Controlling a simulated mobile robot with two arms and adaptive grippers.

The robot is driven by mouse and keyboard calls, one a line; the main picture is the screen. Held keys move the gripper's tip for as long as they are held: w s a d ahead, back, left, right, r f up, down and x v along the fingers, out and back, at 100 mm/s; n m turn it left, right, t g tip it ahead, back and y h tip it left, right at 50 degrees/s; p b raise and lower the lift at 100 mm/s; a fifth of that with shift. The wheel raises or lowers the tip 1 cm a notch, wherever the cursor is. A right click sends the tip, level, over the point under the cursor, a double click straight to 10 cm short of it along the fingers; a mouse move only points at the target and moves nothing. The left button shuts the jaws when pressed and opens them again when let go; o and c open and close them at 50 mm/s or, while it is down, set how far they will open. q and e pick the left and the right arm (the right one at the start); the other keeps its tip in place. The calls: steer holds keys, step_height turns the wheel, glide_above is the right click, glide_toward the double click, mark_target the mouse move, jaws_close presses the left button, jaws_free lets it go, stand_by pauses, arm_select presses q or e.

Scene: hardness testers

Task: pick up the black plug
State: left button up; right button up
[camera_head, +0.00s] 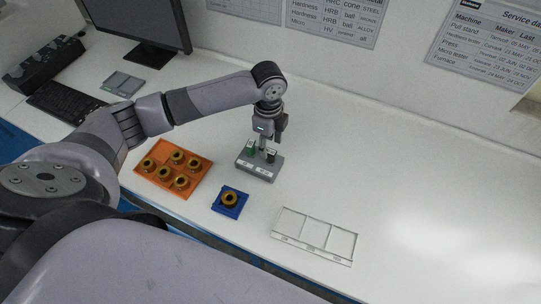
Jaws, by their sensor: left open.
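A grey block (258,168) with white labels on its front stands on the white table near the middle. A green plug (250,147) stands at its left and the black plug (271,155) at its right. My left gripper (266,143) reaches down over the block from above, with its open fingers close to the two plugs. At this size I cannot tell whether a finger touches the black plug. My right gripper is not in view.
An orange tray (150,180) with several brass-and-black rings lies to the left. A blue pad (217,205) with one ring (229,199) lies in front. A clear-framed empty tray (330,259) lies at right front. A keyboard (66,101) and monitor (150,22) stand at back left. The right side is clear.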

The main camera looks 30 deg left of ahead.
mark_target(270, 151)
arm_select(q)
steer(key=shift+f+p, duration=0.3)
steer(key=shift+f, duration=0.3)
step_height(270, 151, down, 4)
steer(key=shift+w+d+f+p, duration=0.15)
steer(key=shift+p, duration=0.3)
steer(key=shift+c, duration=0.2)
steer(key=c, duration=0.8)
jaws_close()
